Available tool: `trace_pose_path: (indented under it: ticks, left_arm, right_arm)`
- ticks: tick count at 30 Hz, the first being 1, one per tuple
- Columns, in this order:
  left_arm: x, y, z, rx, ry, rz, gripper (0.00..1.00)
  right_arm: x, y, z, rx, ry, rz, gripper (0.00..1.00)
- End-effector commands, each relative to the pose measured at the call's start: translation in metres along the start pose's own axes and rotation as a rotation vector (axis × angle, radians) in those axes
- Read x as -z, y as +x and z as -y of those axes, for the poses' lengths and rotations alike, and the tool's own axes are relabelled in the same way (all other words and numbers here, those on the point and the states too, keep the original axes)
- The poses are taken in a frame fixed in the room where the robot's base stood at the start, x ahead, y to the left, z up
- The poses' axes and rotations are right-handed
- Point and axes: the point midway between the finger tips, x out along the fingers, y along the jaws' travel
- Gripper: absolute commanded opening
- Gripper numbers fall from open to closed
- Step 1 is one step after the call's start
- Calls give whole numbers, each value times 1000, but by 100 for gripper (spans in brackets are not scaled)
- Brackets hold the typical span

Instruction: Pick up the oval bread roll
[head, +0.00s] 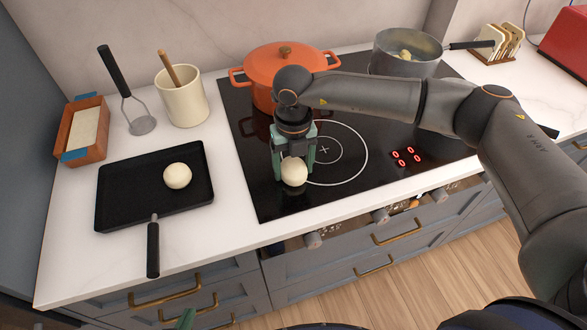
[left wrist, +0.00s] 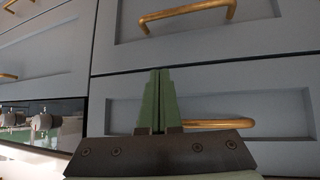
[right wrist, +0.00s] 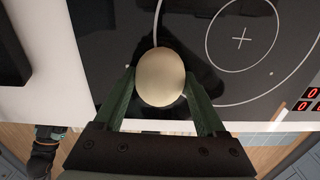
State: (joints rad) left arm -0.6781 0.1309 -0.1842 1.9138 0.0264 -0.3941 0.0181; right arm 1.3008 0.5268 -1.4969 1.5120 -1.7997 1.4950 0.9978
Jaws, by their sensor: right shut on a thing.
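A pale oval bread roll (head: 294,172) is held between the green fingers of my right gripper (head: 293,160), over the front left part of the black hob. In the right wrist view the roll (right wrist: 160,77) sits between the fingertips and looks slightly longer than wide. Whether it touches the hob glass is hard to tell. A second pale, rounder roll (head: 177,175) lies on the black square griddle pan (head: 125,207) at the left. My left gripper (left wrist: 159,75) has its fingers together and empty, in front of the drawers; a tip shows at the bottom of the head view.
An orange lidded pot (head: 275,65) stands behind my right gripper. A grey saucepan (head: 405,62) with something pale inside is at the back right.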

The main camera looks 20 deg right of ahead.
Motion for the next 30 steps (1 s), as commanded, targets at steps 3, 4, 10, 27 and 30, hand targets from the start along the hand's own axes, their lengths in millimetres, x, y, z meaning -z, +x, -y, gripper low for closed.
trace_pose_path:
  ticks: [3, 4, 10, 27, 30]
  left_arm:
    - [0, 0, 0, 0, 0, 0, 0]
    - [0, 0, 0, 0, 0, 0, 0]
    - [0, 0, 0, 0, 0, 0, 0]
    - [-2, 2, 0, 0, 0, 0, 0]
    - [-4, 3, 0, 0, 0, 0, 0]
  right_arm:
    - [0, 0, 0, 0, 0, 1, 49]
    - [0, 0, 0, 0, 0, 1, 46]
    - [0, 0, 0, 0, 0, 1, 24]
    - [-1, -22, 0, -3, 1, 4, 17]
    - [4, -38, 0, -2, -2, 4, 17]
